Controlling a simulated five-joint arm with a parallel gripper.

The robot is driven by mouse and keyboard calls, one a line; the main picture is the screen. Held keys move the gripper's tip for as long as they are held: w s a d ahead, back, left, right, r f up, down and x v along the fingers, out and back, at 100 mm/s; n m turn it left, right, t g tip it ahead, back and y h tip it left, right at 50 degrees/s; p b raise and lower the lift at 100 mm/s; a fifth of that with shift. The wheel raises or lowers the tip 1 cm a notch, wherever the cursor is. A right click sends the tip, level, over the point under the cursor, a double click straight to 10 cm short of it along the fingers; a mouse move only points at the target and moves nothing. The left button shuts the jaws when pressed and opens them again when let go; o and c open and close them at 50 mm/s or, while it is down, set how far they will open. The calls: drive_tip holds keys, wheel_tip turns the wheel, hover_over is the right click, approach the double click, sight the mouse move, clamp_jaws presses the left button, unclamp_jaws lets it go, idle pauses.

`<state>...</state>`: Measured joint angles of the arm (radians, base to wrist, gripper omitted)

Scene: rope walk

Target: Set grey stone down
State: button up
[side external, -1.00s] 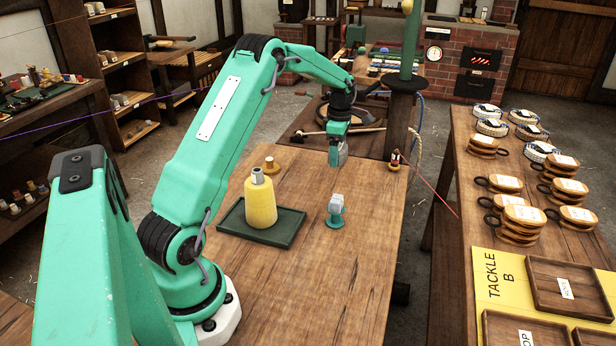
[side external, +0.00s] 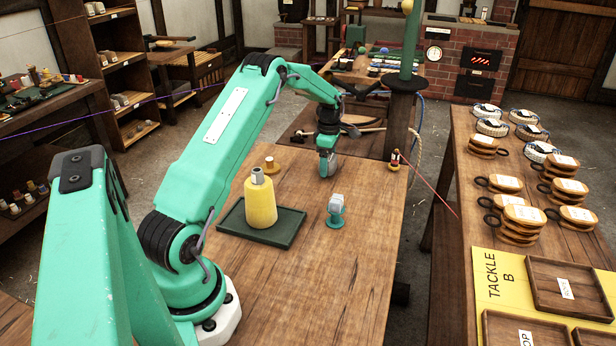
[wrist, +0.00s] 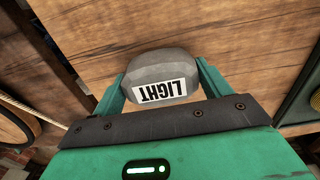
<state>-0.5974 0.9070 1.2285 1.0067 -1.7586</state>
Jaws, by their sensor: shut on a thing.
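The grey stone (wrist: 150,66) is a rounded block with a white label reading LIGHT, upside down in the wrist view. My gripper (wrist: 161,86) is shut on it, with a green finger on either side. In the side view my gripper (side external: 327,160) points down over the far part of the wooden table (side external: 345,270). The stone (side external: 327,172) shows there as a small grey patch between the fingertips, low over the wood. I cannot tell whether it touches the table.
A yellow bottle-shaped piece (side external: 260,205) stands on a dark green tray (side external: 289,232). A pale grey lump on a teal stand (side external: 336,212) is nearer the camera than my gripper. A small wooden knob (side external: 269,164) stands left. Bare wood lies around my gripper.

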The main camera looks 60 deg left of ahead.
drive_tip(key=shift+f, duration=0.3)
drive_tip(key=shift+f, duration=0.15)
drive_tip(key=o, duration=1.2)
wheel_tip(320, 180, up, 12)
drive_tip(key=shift+r, duration=0.1)
idle(0.5)
